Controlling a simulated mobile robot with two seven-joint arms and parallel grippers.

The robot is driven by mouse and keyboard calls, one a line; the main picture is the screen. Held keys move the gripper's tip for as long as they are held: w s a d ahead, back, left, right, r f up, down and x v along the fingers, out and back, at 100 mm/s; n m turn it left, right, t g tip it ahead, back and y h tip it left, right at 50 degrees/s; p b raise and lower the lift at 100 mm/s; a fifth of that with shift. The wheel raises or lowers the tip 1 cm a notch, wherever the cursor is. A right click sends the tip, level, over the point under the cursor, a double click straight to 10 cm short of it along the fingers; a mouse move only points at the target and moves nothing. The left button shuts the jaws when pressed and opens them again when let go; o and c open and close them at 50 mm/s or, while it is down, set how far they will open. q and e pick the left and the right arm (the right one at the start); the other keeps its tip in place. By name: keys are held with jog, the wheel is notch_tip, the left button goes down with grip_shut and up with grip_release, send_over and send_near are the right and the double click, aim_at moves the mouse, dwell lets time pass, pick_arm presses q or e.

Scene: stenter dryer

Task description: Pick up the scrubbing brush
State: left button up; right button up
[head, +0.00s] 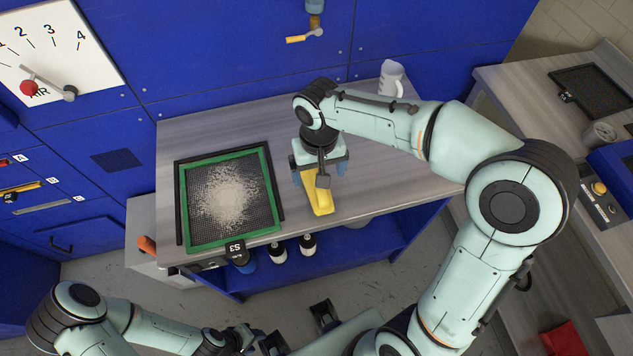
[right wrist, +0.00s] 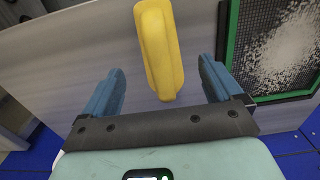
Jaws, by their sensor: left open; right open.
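The scrubbing brush is a yellow, long, rounded block (head: 320,203) on the grey worktop, just right of the green-framed screen. Its bristles do not show. My right gripper (head: 319,174) is over the brush's far part, open, with its blue fingers apart on either side. In the right wrist view the brush (right wrist: 158,45) lies between and beyond the open fingers (right wrist: 161,68), and neither finger visibly touches it. My left gripper (head: 254,340) is low at the bottom of the head view, open and away from the brush.
A green-framed mesh screen (head: 184,215) with pale powder lies left of the brush. A white jug (head: 391,79) stands at the back right of the worktop (head: 300,122). Several bottles (head: 277,252) sit on the blue shelf below. A blue machine wall (head: 220,50) rises behind.

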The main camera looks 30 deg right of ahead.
jog(key=f, duration=0.2)
jog(key=w+f, duration=0.1)
jog(key=f, duration=0.2)
jog(key=shift+d+f, duration=0.1)
jog(key=shift+f, duration=0.2)
jog(key=c, duration=1.2)
pick_arm(q)
jog(key=shift+f, duration=0.15)
pick_arm(e)
jog(key=shift+w+r, duration=0.1)
jog(key=shift+r, duration=0.05)
pick_arm(q)
jog(key=r+p, duration=0.1)
jog(key=w+r+p, duration=0.2)
jog(key=shift+r, duration=0.4)
pick_arm(e)
notch_tip(320, 180, up, 20)
jog(key=shift+f, duration=0.1)
